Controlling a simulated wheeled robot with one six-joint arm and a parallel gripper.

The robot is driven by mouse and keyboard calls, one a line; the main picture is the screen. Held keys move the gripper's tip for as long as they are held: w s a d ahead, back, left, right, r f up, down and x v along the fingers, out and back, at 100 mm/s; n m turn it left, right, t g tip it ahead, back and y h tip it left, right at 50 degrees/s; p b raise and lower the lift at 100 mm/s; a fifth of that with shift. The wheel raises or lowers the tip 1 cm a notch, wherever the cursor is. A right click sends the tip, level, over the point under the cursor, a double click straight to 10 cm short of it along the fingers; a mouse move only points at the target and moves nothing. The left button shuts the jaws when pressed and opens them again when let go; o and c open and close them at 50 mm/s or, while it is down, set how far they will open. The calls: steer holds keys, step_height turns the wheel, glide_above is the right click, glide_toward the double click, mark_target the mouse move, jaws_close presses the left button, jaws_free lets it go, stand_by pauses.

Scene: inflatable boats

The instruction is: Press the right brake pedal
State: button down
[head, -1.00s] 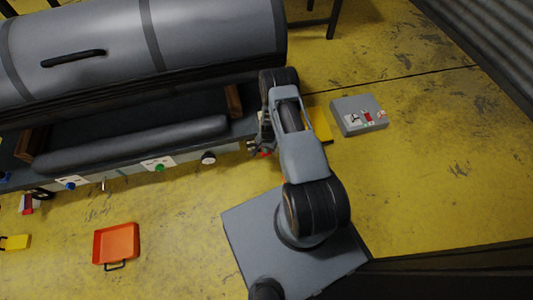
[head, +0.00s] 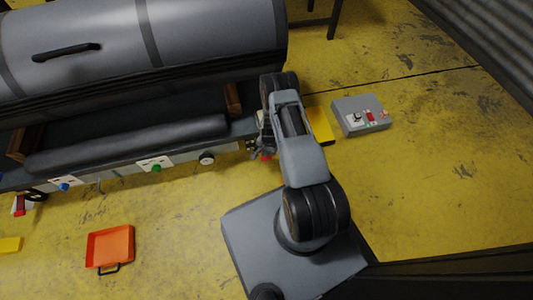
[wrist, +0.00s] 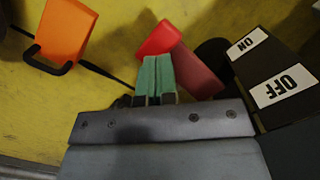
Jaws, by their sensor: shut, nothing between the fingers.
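My gripper (wrist: 158,76) shows in the wrist view with its two green fingertips together and nothing between them. A red block (wrist: 160,38) with a darker red side lies just beyond the fingertips, slightly right; it may be the right brake pedal, but I cannot be sure. Whether the fingertips touch it is unclear. In the head view, a small red part (head: 266,157) shows beside my gripper (head: 252,146), low at the right end of the long grey machine (head: 150,50). My arm partly hides this area.
A dark box with ON and OFF labels (wrist: 277,88) stands close right of the red block. An orange tray (head: 110,246) lies on the yellow floor. A yellow block (head: 320,125) and a grey switch box (head: 361,115) sit right of my arm. Floor between is clear.

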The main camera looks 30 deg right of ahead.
steer(key=shift+w+d+r+b, duration=0.35)
steer(key=shift+w+d, duration=0.2)
steer(key=shift+d, duration=0.1)
steer(key=shift+w+d+r+b, duration=0.25)
steer(key=shift+w+d+r, duration=0.05)
steer(key=shift+w+d, duration=0.3)
steer(key=shift+r, duration=0.15)
step_height(320, 180, up, 7)
steer(key=s+p, duration=0.1)
steer(key=p, duration=0.4)
steer(key=shift+a, duration=0.2)
steer(key=shift+s, duration=0.1)
